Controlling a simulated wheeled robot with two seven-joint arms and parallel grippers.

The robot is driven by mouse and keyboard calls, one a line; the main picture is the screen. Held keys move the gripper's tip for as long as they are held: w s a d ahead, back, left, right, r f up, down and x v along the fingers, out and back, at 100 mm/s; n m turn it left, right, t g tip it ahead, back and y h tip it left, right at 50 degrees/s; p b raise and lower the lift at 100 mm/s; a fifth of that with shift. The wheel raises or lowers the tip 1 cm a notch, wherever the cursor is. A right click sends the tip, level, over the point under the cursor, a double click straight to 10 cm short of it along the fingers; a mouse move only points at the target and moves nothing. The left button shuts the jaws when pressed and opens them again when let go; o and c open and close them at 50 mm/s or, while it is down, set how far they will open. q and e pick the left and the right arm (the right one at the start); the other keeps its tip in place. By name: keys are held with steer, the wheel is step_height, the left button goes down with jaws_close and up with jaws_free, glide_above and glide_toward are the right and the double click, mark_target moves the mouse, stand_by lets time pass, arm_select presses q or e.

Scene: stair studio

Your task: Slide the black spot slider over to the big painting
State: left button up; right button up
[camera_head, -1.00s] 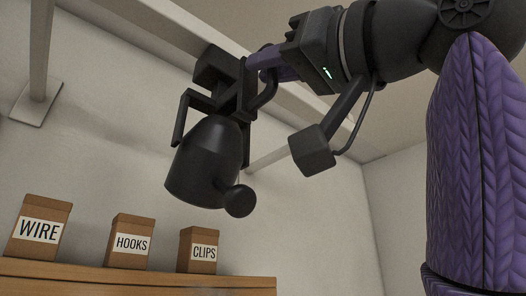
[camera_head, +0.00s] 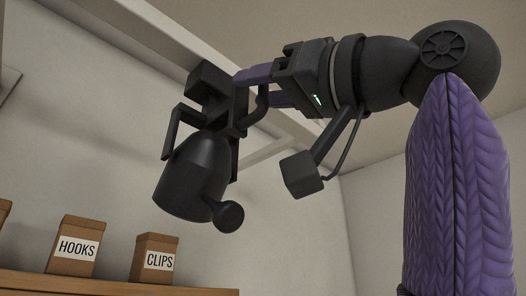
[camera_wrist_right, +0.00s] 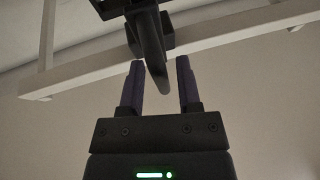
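The black spot slider (camera_head: 219,92) hangs on a pale overhead rail, its lamp head (camera_head: 192,178) tilted downward. My right gripper (camera_head: 246,88) comes in from the right at the slider's side. In the right wrist view, my right gripper (camera_wrist_right: 160,80) has its two purple fingers apart. The slider's dark handle (camera_wrist_right: 152,50) reaches down between the fingertips, with a gap to the right finger. I cannot tell whether the left finger touches it. The big painting is not recognisable in view. My left gripper is not in view.
The pale rail (camera_head: 150,32) runs along below the ceiling, from upper left toward lower right. A wooden shelf (camera_head: 110,286) below holds a HOOKS box (camera_head: 77,246) and a CLIPS box (camera_head: 155,258), well below the lamp. Another box is cut off at the left edge.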

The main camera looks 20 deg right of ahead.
steer(key=shift+o, duration=0.2)
steer(key=shift+s+f, duration=0.1)
steer(key=shift+s, duration=0.1)
steer(key=b+v, duration=0.4)
steer(key=v, duration=0.5)
steer(key=shift+s+d+b, duration=0.2)
steer(key=shift+b, duration=0.1)
steer(key=shift+f, duration=0.1)
